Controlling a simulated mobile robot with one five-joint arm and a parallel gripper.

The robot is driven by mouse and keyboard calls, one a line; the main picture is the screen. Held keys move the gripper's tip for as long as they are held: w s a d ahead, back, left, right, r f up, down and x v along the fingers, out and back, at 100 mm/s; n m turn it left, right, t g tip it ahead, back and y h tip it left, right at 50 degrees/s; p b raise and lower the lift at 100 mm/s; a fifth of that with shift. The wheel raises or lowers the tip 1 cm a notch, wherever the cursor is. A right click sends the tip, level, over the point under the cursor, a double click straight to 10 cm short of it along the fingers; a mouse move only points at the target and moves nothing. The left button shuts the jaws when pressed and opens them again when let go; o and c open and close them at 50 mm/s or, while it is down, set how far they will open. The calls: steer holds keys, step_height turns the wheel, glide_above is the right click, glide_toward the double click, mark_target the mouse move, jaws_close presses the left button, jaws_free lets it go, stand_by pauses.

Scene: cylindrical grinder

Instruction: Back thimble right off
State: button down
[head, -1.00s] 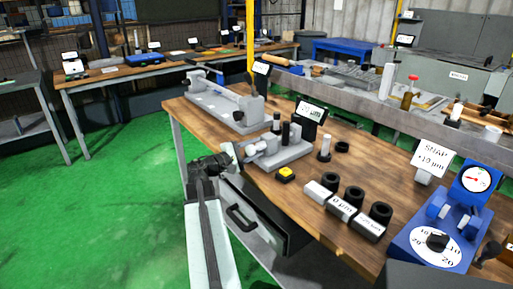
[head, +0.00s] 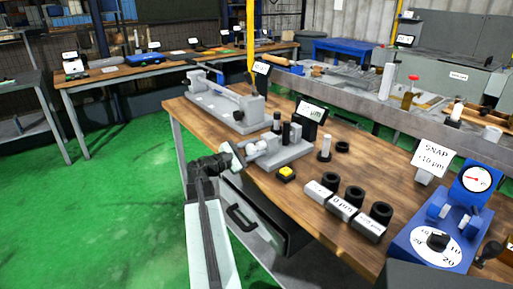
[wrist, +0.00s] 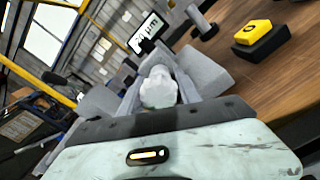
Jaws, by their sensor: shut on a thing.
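The grey micrometer fixture (head: 288,150) stands near the left front edge of the wooden bench, with its thimble (head: 257,148) pointing left toward my arm. My gripper (head: 243,152) is at the thimble's outer end and shut on it. In the wrist view the pale rounded thimble end (wrist: 158,88) sits straight ahead, just past the gripper's wide pale body.
A small display (head: 311,110) stands behind the fixture, and a yellow button (head: 286,171) sits in front. Several black rings and grey blocks lie to the right, near a blue dial gauge (head: 440,235). A larger grey fixture (head: 225,108) stands behind left. A drawer (head: 255,215) hangs below.

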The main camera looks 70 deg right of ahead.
mark_target(248, 152)
steer(key=shift+s+a+f, duration=0.1)
steer(key=shift+s+f, duration=0.05)
steer(key=shift+f, duration=0.05)
steer(key=c, duration=0.9)
jaws_free()
steer(key=shift+o, duration=0.2)
steer(key=shift+r, duration=0.1)
steer(key=v, duration=0.7)
steer(key=shift+w+a, duration=0.25)
